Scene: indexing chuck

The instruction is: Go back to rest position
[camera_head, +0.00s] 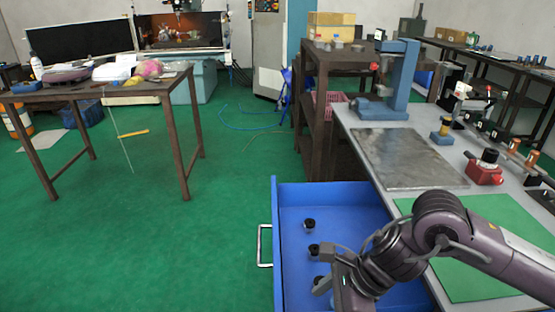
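My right arm reaches in from the right across the workbench. Its gripper (338,292) is low over the open blue drawer (290,200), near the bottom of the picture. The fingertips are partly hidden or cut off, so I cannot tell whether they are open or shut. Black round parts stand in the drawer: one toward the back (310,224), one in the middle (314,250), and one close beside the gripper (319,283). I cannot tell whether the gripper touches that last one. My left gripper is not in view.
The workbench (350,122) holds a metal plate (405,158), a green mat (480,250), a blue press (395,85), a red-based device (486,170) and several small fixtures. The drawer's handle (263,245) juts left. Green floor (150,240) is clear toward a cluttered table (100,90).

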